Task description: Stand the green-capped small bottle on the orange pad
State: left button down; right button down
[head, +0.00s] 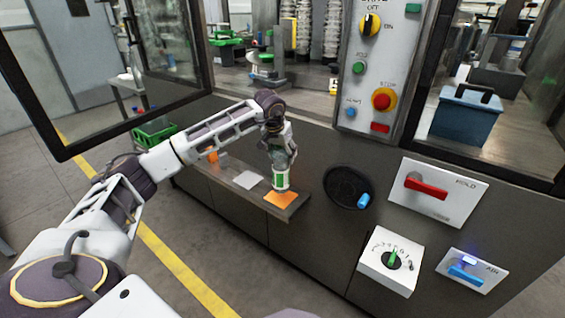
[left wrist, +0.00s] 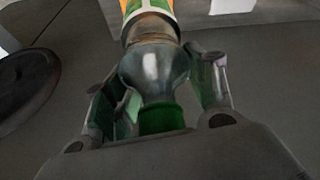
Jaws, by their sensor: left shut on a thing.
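My left gripper (head: 279,160) reaches down over the shelf and is shut on the small bottle (head: 281,181), which has a white and green label. In the left wrist view the bottle's clear shoulder (left wrist: 153,70) and green cap (left wrist: 161,118) lie between the fingers of my left gripper (left wrist: 160,85). The bottle is about upright, cap end up in the grip. The orange pad (head: 281,201) lies right under the bottle at the shelf's right end. I cannot tell whether the bottle's base touches it. My right gripper is out of view.
A white pad (head: 247,180) and a small orange object (head: 213,157) are farther left on the narrow shelf. A green crate (head: 154,132) is beyond it. The panel at right carries a round black recess (head: 346,188), a red handle (head: 426,187) and a dial (head: 392,261).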

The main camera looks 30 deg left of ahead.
pick_arm(q)
jog(key=shift+f, duration=0.3)
jog(key=shift+f+b, duration=0.3)
jog(key=shift+f, duration=1.2)
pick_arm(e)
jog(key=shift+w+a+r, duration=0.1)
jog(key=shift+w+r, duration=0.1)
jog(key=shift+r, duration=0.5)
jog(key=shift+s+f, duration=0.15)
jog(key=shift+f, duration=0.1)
pick_arm(q)
jog(key=c, duration=0.5)
grip_release()
jog(key=shift+f, duration=0.15)
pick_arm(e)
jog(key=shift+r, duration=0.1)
